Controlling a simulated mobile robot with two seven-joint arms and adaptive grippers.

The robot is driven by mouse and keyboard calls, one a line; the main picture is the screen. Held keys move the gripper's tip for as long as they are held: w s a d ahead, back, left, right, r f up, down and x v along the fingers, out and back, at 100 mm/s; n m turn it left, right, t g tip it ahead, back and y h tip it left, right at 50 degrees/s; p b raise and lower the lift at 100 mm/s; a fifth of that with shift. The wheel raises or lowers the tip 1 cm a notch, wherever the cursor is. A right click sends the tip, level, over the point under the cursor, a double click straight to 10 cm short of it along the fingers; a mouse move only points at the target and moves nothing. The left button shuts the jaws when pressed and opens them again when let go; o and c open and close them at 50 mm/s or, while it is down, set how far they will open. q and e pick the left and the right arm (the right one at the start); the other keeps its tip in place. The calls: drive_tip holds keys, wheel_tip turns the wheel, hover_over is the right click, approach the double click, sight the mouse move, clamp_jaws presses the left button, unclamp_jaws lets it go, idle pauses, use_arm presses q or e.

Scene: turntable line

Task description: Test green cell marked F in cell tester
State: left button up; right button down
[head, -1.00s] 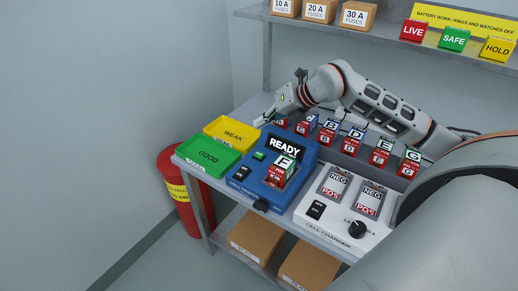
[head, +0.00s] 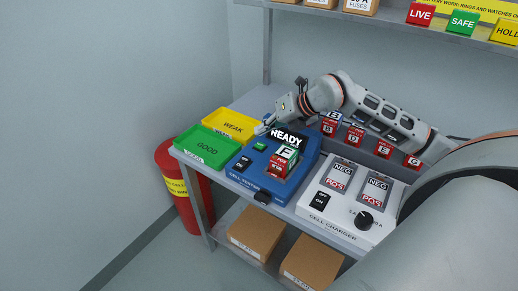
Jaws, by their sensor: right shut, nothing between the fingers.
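The green cell marked F (head: 287,156), with a red lower part, stands in the slot of the blue cell tester (head: 240,181). The tester's display (head: 287,137) reads READY. A green button (head: 260,146) is on the tester's top left, and a black ON switch (head: 243,163) is in front of it. My right gripper (head: 261,129) is shut and empty. Its tip points down-left, just behind the green button and left of the display, apart from the cell. Whether it touches the tester I cannot tell. My left gripper is not in view.
A yellow WEAK tray (head: 232,125) and a green GOOD tray (head: 209,146) are left of the tester. A white cell charger (head: 341,212) is at its right. Several cells stand in a rack behind, partly hidden by my right arm. A shelf (head: 400,22) hangs above.

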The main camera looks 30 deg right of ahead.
sight(262, 145)
wheel_tip(262, 145, down, 2)
drive_tip(key=shift+f+b, duration=0.1)
drive_tip(key=shift+b, duration=0.25)
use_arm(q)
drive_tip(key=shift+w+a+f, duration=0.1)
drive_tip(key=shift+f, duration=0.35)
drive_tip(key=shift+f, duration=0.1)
use_arm(e)
drive_tip(key=shift+f, duration=0.1)
idle(0.5)
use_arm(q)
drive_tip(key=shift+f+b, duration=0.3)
use_arm(e)
drive_tip(key=shift+f, duration=0.4)
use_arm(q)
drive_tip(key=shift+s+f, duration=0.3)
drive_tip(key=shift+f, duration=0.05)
use_arm(e)
drive_tip(key=shift+f, duration=0.5)
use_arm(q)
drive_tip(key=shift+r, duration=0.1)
use_arm(e)
drive_tip(key=shift+r, duration=0.15)
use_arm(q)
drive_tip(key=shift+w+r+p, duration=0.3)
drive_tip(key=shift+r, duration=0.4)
use_arm(e)
drive_tip(key=shift+r, duration=0.75)
